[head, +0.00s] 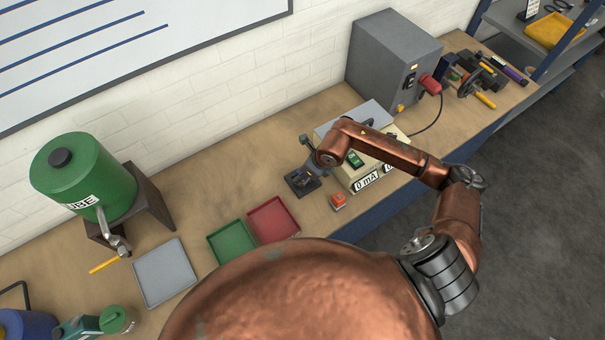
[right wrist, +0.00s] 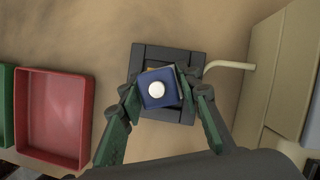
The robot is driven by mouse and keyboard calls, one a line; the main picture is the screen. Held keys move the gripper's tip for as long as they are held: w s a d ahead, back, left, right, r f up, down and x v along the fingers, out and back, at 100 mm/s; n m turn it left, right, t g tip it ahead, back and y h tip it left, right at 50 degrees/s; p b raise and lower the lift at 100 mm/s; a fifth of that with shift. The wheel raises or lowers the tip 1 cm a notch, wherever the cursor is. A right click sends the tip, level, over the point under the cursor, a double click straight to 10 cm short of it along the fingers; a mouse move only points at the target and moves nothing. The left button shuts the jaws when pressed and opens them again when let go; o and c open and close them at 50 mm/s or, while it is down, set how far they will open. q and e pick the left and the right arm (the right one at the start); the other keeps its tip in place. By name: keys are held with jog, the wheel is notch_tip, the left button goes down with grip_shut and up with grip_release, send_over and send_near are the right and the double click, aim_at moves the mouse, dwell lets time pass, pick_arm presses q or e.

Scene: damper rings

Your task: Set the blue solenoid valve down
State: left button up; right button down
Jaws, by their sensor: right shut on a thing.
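The blue solenoid valve (right wrist: 153,99) is a small blue block with a round white top, seen from above in the right wrist view. My right gripper (right wrist: 160,92) is shut on it, with a green-padded finger on each side. The valve is over the middle of a dark square fixture (right wrist: 145,57); I cannot tell whether it touches it. In the head view the fixture (head: 301,187) stands on the bench, and my right gripper (head: 307,168) is right above it and partly hides the valve. My left gripper is not in view.
A cream meter box (head: 367,181) reading 0 mA stands right of the fixture, with an orange-red button (head: 338,201) in front. A red tray (head: 273,220), a green tray (head: 231,243) and a grey tray (head: 164,273) lie to the left. Bench behind the trays is clear.

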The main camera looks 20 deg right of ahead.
jog(key=shift+f, duration=0.2)
jog(key=c, duration=1.3)
grip_release()
jog(key=v, duration=1.2)
jog(key=shift+d, duration=0.1)
jog(key=shift+c, duration=0.7)
grip_shut()
